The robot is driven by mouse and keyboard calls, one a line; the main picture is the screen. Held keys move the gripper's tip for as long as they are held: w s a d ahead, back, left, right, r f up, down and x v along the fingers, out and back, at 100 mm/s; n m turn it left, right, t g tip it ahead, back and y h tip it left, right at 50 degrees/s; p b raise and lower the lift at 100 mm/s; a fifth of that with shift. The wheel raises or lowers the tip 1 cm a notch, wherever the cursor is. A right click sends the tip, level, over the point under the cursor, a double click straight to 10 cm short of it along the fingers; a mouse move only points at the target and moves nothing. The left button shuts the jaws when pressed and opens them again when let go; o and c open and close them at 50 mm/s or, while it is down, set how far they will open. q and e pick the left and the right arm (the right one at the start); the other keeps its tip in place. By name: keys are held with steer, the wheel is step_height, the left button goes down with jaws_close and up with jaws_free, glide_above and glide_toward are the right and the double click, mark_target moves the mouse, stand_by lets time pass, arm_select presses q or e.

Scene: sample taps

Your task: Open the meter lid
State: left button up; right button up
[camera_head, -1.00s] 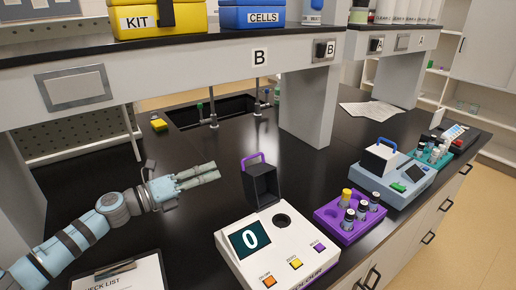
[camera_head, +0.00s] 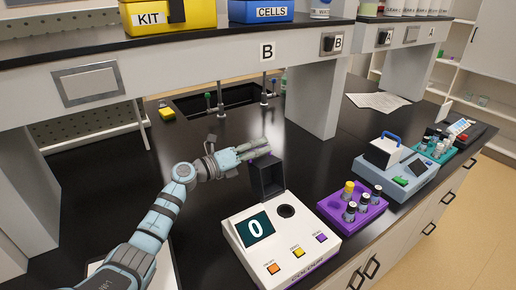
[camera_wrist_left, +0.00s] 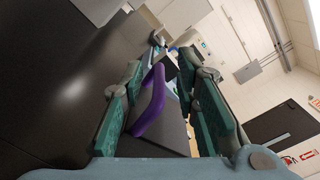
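The white meter (camera_head: 284,242) with a "0" screen stands on the black bench. Its dark lid (camera_head: 268,180) is raised upright at the back, beside an uncovered round well (camera_head: 286,211). My left gripper (camera_head: 258,148) is at the top of this lid and hides most of its purple handle. In the left wrist view, the purple handle (camera_wrist_left: 152,103) lies between the two green-padded fingers (camera_wrist_left: 162,108). The fingers are apart, with gaps beside the handle, so the gripper looks open around it. My right gripper is not in view.
A purple rack (camera_head: 352,212) with several vials stands right of the meter. A blue-grey meter (camera_head: 395,176) with a blue-handled lid is farther right. A shelf (camera_head: 215,42) overhangs the back of the bench. A sink (camera_head: 225,102) lies behind.

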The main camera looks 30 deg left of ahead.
mark_target(265, 161)
arm_select(q)
steer(key=shift+w, duration=0.15)
jaws_close()
steer(key=shift+d, duration=0.1)
steer(key=shift+s+d+r+m+p, duration=0.3)
steer(key=shift+d+r+m+p, duration=0.2)
steer(key=shift+m+p, duration=0.15)
steer(key=shift+s+d+r+m+p, duration=0.3)
steer(key=shift+d+m+p, duration=0.1)
steer(key=shift+d+m, duration=0.1)
steer(key=shift+s+d+r+m+p, duration=0.2)
steer(key=shift+s+d+m+p, duration=0.15)
steer(key=shift+d, duration=0.15)
steer(key=shift+s+d+r+m+p, duration=0.1)
steer(key=shift+s+d+m+p, duration=0.3)
steer(key=shift+d+m, duration=0.3)
steer(key=shift+s+d+r+m+p, duration=0.1)
steer(key=shift+s+d+m+p, duration=0.2)
steer(key=shift+d+m, duration=0.4)
